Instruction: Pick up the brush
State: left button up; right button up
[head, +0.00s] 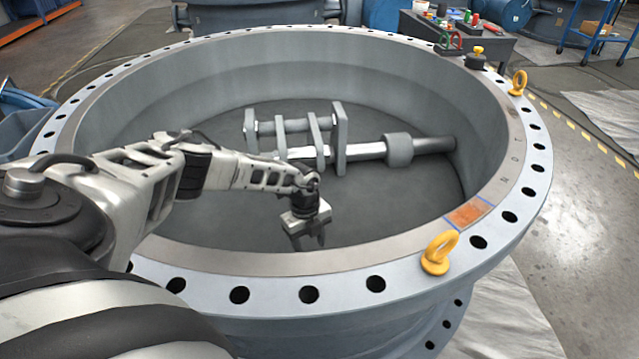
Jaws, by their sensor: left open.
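I cannot make out a brush for certain. A small dark object with a yellow top (477,57) stands on the far right of the valve's flange; it is too small to tell whether it is the brush. My left gripper (308,241) hangs fingers down inside the valve ring, over the near part of the grey disc (375,205). It is open, with nothing seen between its fingers, and well apart from the dark object. My right gripper is not in view.
The large valve's drilled flange (310,264) surrounds my left gripper. A shaft with brackets (365,151) crosses the disc behind it. Yellow lifting eyes (439,253) stand on the rim. An orange patch (468,214) lies on the flange. A cart with tools (490,42) stands behind.

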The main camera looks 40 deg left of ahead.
pick_arm(q)
jog(key=f, duration=0.1)
jog(key=f+b, duration=0.1)
jog(key=f, duration=0.1)
jog(key=shift+d+f, duration=0.25)
jog(key=shift+f, duration=0.1)
jog(key=shift+d+f+b, duration=0.1)
jog(key=shift+f+b, duration=0.25)
jog(key=shift+f, duration=0.1)
jog(key=f+b, duration=0.1)
jog(key=f, duration=0.1)
jog(key=d+f+b, duration=0.1)
jog(key=f+b, duration=0.1)
jog(key=shift+w+f, duration=0.2)
jog(key=shift+d+f, duration=0.1)
jog(key=shift+f, duration=0.25)
jog(key=shift+r, duration=0.1)
grip_shut()
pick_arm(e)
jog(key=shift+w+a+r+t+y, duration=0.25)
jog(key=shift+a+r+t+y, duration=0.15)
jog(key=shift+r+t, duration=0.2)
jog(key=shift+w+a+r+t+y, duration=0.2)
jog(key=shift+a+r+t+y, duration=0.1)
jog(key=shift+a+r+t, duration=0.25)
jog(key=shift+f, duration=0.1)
